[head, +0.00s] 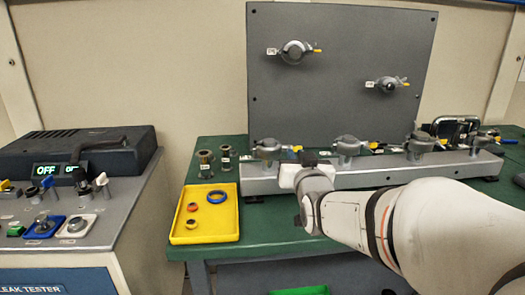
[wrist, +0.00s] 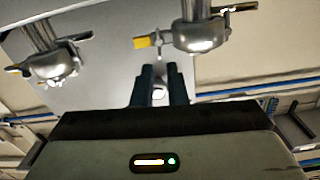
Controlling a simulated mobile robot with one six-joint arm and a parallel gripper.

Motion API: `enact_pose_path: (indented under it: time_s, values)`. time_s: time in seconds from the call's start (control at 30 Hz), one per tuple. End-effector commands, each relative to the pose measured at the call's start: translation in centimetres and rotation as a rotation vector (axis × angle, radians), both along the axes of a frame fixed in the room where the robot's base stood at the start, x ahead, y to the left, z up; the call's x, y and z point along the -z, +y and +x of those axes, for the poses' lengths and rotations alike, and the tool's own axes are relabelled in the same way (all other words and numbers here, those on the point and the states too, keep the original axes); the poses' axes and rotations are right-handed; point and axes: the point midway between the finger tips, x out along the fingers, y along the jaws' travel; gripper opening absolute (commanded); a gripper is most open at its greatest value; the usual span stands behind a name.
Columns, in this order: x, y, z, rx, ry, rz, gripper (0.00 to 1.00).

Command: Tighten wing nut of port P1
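Several clamped metal ports stand in a row on a grey rail (head: 420,172). Their labels are too small to read, so I cannot tell which is P1. My gripper (head: 309,157) is in front of the rail, between the leftmost port (head: 267,148) and the second port (head: 347,147). The wrist view looks upside down. In it, a clamp (wrist: 202,36) with a yellow-tipped wing nut (wrist: 146,42) is just beyond my fingertips (wrist: 161,70), and another clamp (wrist: 55,66) is at left. My fingers are apart with a narrow gap and nothing visibly held. The wing nut appears clear of them.
An upright grey panel (head: 345,110) carries two more clamps. A yellow tray (head: 205,233) with rings lies left on the green table (head: 262,238), near two small metal fittings (head: 205,163). A leak tester console (head: 70,265) stands further left.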

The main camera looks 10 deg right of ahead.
Motion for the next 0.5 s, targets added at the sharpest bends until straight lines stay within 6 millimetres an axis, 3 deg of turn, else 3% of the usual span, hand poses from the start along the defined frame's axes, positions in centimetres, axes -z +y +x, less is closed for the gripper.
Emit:
enact_pose_path:
  time_s: [0.2, 0.5]
  values:
    - [0.1, 0.0, 3.0, -0.001, 0.002, 0.000, 0.13]
    - [0.0, 0.1, 4.4, -0.001, 0.001, 0.000, 0.13]
